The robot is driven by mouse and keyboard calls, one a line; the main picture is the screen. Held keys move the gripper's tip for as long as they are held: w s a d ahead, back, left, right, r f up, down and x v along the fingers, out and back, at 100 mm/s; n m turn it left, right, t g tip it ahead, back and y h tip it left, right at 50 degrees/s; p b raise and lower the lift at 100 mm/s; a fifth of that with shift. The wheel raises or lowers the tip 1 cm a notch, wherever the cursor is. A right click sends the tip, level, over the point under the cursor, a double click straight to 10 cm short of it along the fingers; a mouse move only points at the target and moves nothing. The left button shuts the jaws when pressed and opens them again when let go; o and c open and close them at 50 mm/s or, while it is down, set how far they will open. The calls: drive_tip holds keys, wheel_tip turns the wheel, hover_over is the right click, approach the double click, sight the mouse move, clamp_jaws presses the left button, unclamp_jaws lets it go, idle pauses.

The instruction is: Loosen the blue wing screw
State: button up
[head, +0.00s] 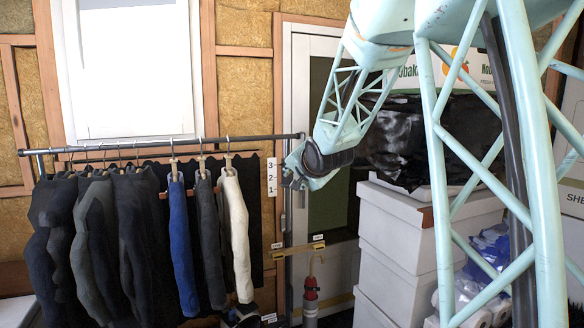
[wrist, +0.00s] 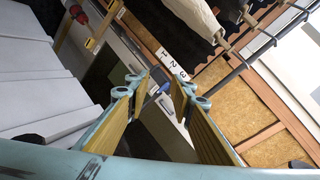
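My gripper (wrist: 161,82) is open in the wrist view, its two yellow-padded fingers spread apart. A small blue piece (wrist: 163,88), which looks like the blue wing screw, shows between the fingertips in that view. I cannot tell how far beyond the tips it is; nothing is seen gripped. In the head view my gripper (head: 294,174) is beside the right end of the clothes rack, close to its upright post (head: 288,230). I cannot make out the wing screw in the head view; the gripper may hide it.
Several dark garments, a blue one (head: 182,245) and a cream one (head: 237,240) hang from the rack rail (head: 170,142) left of my gripper. White boxes (head: 400,240) are stacked at right. A red-topped cylinder (head: 311,290) stands below. A 3-2-1 plate (head: 271,177) is behind the rack.

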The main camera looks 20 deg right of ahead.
drive_tip(key=w+d+f+m+t+p, duration=0.2)
drive_tip(key=w+d, duration=0.4)
drive_tip(key=w, duration=0.3)
drive_tip(key=w+d+f+m+t+y+p, duration=0.1)
drive_tip(key=w+d+f+m+t+p, duration=0.2)
drive_tip(key=w+d, duration=0.4)
drive_tip(key=shift+w+m+y, duration=0.3)
drive_tip(key=shift+w+m, duration=0.2)
drive_tip(key=shift+w, duration=0.6)
drive_tip(key=shift+w, duration=0.15)
drive_tip(key=shift+w+d+p, duration=0.15)
drive_tip(key=shift+w+p, duration=0.1)
drive_tip(key=shift+w, duration=3.15)
drive_tip(key=shift+w+d+p, duration=0.1)
drive_tip(key=shift+w+p, duration=0.15)
drive_tip(key=shift+w, duration=3.1)
drive_tip(key=c, duration=0.6)
drive_tip(key=shift+c, duration=0.2)
